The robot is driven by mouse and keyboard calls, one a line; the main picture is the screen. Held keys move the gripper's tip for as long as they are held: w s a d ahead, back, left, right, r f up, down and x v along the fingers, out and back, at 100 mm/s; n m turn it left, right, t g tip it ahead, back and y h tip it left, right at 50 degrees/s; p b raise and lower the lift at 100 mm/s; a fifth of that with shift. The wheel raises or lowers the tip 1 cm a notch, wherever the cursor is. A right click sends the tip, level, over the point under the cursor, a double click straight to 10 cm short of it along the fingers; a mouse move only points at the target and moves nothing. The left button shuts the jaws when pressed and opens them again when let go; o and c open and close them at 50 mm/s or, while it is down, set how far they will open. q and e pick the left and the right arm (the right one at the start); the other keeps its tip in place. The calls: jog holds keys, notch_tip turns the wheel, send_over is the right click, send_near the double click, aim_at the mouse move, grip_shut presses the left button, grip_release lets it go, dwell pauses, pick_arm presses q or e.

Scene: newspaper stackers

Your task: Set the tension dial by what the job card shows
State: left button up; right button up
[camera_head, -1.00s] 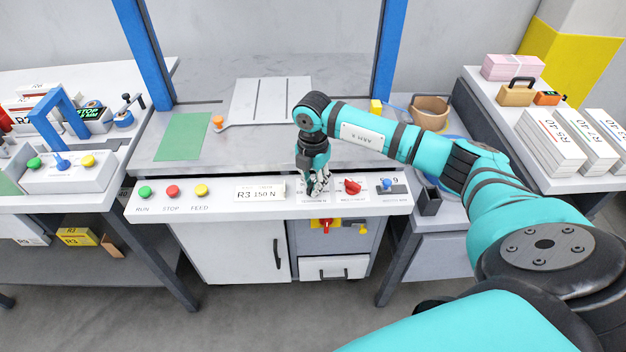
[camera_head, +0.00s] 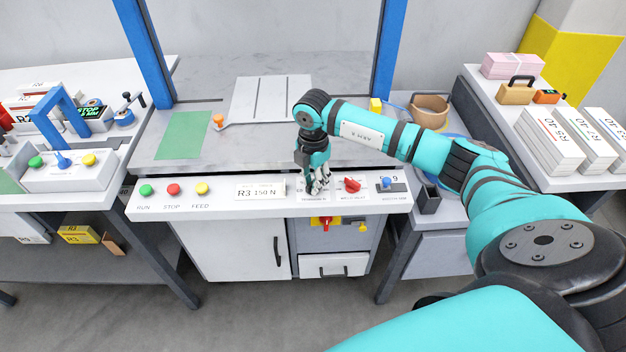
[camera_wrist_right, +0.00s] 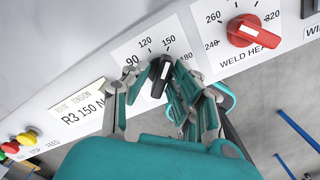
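The tension dial (camera_wrist_right: 160,78) is a black knob on a white scale plate marked 90, 120 and 150 in the right wrist view. Its upper end points up, near the 150 side. My right gripper (camera_wrist_right: 161,72) has a finger on each side of the knob, close against it; it also shows over the panel in the head view (camera_head: 318,186). Its fingers hide part of the scale. The job card (camera_head: 260,192) on the panel reads R3 150 N. It is partly seen in the right wrist view (camera_wrist_right: 82,114). My left gripper is not in view.
A red weld heat knob (camera_wrist_right: 254,31) sits right of the dial. Green (camera_head: 146,190), red (camera_head: 173,190) and yellow (camera_head: 202,189) buttons line the panel's left. A blue knob (camera_head: 387,183) is at its right end. A red switch (camera_head: 324,223) is below.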

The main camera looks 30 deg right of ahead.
jog(key=shift+o, duration=0.7)
notch_tip(320, 180, up, 12)
dwell(0.4)
